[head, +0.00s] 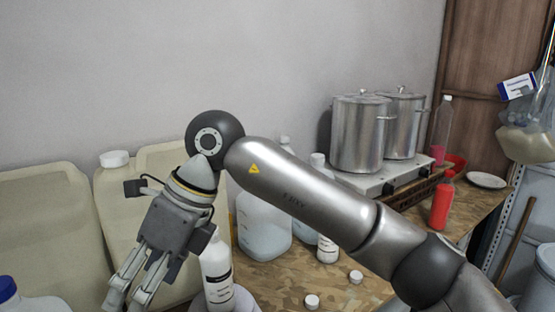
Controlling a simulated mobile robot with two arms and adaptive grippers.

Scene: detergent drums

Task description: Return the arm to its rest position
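My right arm comes in from the lower right and reaches across the middle of the head view. Its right gripper (126,302) hangs at the lower left, pointing down. Its two fingers look apart with nothing seen between them, and the tips are near the bottom edge. The gripper is in front of a large cream drum (118,190) and left of a white labelled bottle (216,268). The arm hides part of the table and some bottles behind it. My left gripper is not in view.
Another cream drum (40,225) stands at the left, with a blue-capped container (30,302) below it. A translucent jug (262,230) and small bottles stand behind the arm. Steel pots (358,135) sit on a stove (385,178) at the back right, near a red bottle (441,205) and a plate (486,180).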

